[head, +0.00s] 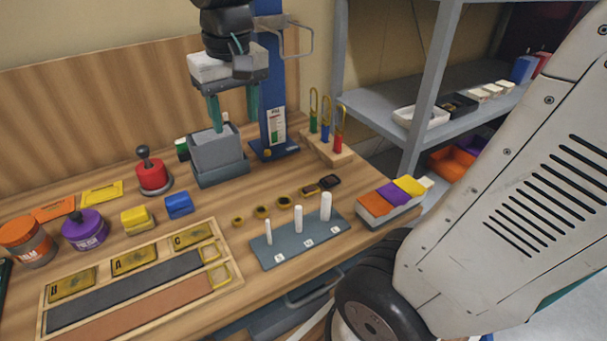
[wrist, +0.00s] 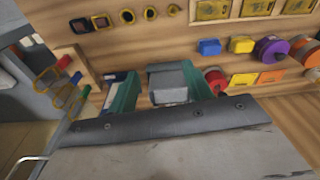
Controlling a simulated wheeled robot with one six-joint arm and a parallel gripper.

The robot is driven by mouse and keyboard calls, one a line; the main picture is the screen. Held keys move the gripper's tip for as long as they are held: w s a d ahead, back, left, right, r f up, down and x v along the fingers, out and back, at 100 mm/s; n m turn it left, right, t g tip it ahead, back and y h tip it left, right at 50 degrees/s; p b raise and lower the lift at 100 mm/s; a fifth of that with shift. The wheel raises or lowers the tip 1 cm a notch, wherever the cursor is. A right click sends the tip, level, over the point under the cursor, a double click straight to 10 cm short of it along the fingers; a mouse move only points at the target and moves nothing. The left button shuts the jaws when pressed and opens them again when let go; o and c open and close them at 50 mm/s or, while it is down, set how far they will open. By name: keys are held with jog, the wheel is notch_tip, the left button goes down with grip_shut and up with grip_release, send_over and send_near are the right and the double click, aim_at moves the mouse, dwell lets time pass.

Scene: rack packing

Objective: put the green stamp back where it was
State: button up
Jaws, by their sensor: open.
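My gripper (head: 233,112) is open, with its green fingers pointing down above a grey open-topped box (head: 218,156). The box also shows between the fingers in the wrist view (wrist: 168,88). I see nothing held between the fingers. I cannot pick out a green stamp for certain. A small green and black object (head: 182,149) is partly hidden behind the grey box's left side. A green-handled piece with a gold loop (head: 313,112) stands in a wooden block (head: 330,150), beside blue and red ones.
A blue post (head: 272,85) stands just right of my gripper. A red knobbed piece (head: 153,175), a purple jar (head: 85,230) and an orange jar (head: 27,243) stand to the left. A grey peg plate (head: 277,252) and a wooden tray (head: 222,224) lie in front.

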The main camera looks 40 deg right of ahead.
jog(key=s+f, duration=0.2)
jog(key=s, duration=0.6)
jog(key=s+f+n, duration=0.1)
jog(key=s+f, duration=0.1)
jog(key=s, duration=0.6)
jog(key=shift+s+d+f, duration=0.35)
jog(key=shift+d, duration=0.05)
